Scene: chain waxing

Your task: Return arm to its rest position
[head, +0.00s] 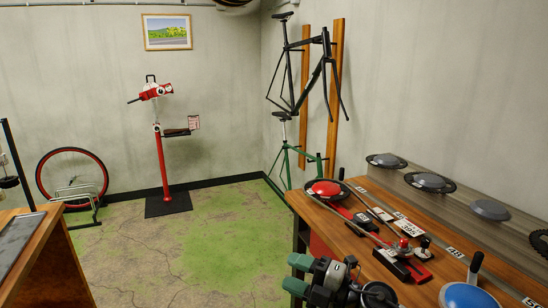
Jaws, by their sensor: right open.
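My right gripper (299,275) shows at the bottom, right of centre, in the head view. Its two green-tipped fingers point to the left and stand apart, with nothing seen between them. It is in front of the near left edge of the wooden workbench (350,240). The rest of my right arm is mostly cut off by the bottom of the picture. My left gripper is not in view.
The workbench carries a red-topped round item (326,188), a red-and-black tool (403,262) and a blue disc (467,296). A red repair stand (161,160) stands on a black mat. A wooden table edge (50,230) is at left. The floor between is clear.

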